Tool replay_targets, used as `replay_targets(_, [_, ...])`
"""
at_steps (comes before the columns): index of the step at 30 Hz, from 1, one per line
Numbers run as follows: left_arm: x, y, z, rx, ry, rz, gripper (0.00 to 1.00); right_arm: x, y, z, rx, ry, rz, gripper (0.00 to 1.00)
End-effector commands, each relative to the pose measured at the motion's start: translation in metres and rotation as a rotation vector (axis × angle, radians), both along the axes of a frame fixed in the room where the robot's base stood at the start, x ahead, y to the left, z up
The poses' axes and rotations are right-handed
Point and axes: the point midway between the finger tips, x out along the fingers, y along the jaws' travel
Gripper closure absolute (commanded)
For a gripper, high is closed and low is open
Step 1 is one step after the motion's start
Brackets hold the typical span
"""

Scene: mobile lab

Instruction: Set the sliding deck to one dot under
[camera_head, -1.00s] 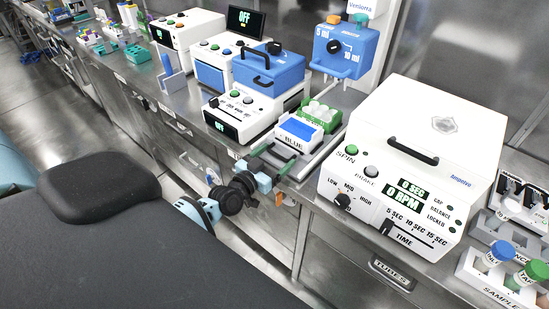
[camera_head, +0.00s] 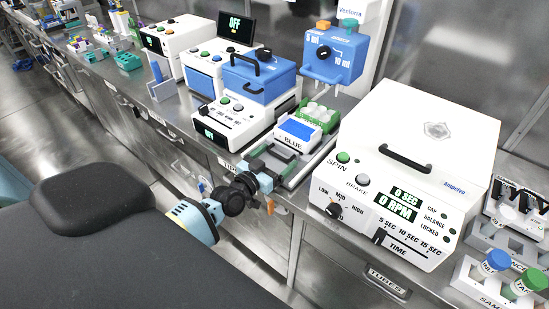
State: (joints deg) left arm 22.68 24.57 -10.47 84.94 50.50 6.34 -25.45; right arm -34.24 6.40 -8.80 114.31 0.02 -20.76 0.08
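The sliding deck (camera_head: 312,164) is a grey rail-like tray below the blue dispenser (camera_head: 334,56) with its black knob. On the deck stand a blue-and-white reservoir labelled BLUE (camera_head: 296,131) and a green rack (camera_head: 320,116) with white-capped tubes. My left gripper (camera_head: 272,166) is at the deck's front end, just in front of the BLUE reservoir. Its fingers overlap the deck's front in this view, so I cannot tell whether they touch or grip it. Dots on the deck are too small to make out. My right gripper is not in view.
A white centrifuge (camera_head: 440,130) stands close on the right of the deck. A blue-lidded white device (camera_head: 228,122) stands close on the left. A sample rack (camera_head: 500,285) is at the lower right. Drawers lie below the bench edge.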

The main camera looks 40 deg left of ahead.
Motion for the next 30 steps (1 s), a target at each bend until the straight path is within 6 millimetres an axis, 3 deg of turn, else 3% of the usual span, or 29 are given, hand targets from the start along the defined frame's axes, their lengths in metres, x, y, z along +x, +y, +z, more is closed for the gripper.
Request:
replay_targets(8, [-0.005, 0.001, 0.001, 0.000, -0.002, 0.002, 0.10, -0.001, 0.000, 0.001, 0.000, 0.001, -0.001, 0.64])
replay_targets(21, [-0.061, 0.005, 0.000, 0.001, 0.001, 0.000, 0.10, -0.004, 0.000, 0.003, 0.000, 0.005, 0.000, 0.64])
replay_targets(30, [-0.077, 0.006, 0.001, 0.001, 0.000, 0.000, 0.10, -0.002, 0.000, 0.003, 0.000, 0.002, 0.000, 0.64])
